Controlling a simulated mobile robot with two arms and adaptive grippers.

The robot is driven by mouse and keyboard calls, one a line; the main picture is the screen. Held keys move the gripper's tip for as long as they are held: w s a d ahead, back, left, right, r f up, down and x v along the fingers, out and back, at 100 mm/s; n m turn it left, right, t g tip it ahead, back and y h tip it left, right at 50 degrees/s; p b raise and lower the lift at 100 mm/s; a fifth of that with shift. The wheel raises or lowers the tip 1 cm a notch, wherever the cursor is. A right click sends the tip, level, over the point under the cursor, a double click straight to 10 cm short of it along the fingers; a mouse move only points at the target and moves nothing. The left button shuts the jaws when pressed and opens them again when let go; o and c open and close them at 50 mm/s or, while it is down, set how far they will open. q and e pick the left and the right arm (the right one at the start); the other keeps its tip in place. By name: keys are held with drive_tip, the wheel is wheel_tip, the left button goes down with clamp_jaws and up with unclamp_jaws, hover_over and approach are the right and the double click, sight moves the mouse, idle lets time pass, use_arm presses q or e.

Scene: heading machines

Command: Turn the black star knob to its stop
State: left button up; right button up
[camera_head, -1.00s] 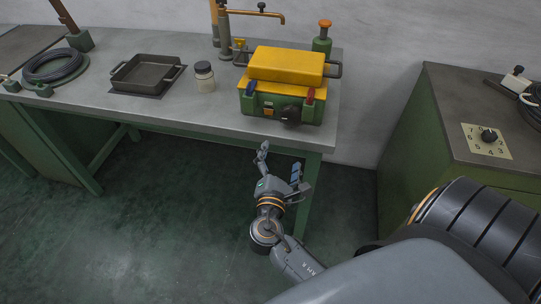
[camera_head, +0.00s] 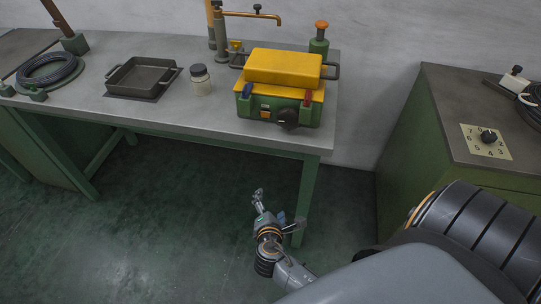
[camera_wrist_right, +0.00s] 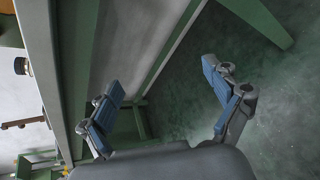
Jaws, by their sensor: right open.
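A black knob (camera_head: 288,118) sits on the front of the green and yellow box (camera_head: 262,104) at the table's right end. A second black knob (camera_head: 488,136) stands on a pale numbered plate on the right cabinet. I cannot tell from their shapes which is the star knob. My right gripper (camera_head: 277,206) is open and empty, below and in front of the table edge, apart from both knobs. In the right wrist view its blue-padded fingers (camera_wrist_right: 160,80) are spread, with nothing between them. My left gripper is not in view.
The table (camera_head: 170,118) also holds a dark tray (camera_head: 143,78), a jar (camera_head: 201,80), a coiled cable (camera_head: 48,70) and a tap (camera_head: 250,14). The green cabinet (camera_head: 415,135) stands at right, with a gap between it and the table. Floor below is clear.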

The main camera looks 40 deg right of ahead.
drive_tip(key=shift+m+g+y, duration=0.3)
drive_tip(key=shift+g+y, duration=0.1)
drive_tip(key=shift+y, duration=0.2)
drive_tip(key=shift+s+a+f, duration=0.15)
drive_tip(key=shift+s+f, duration=0.05)
drive_tip(key=shift+f, duration=0.55)
drive_tip(key=shift+s+a+f, duration=0.1)
drive_tip(key=shift+s+f, duration=0.1)
drive_tip(key=shift+f, duration=0.5)
drive_tip(key=shift+s+a+f, duration=0.15)
drive_tip(key=shift+s+f, duration=0.05)
drive_tip(key=shift+f, duration=0.55)
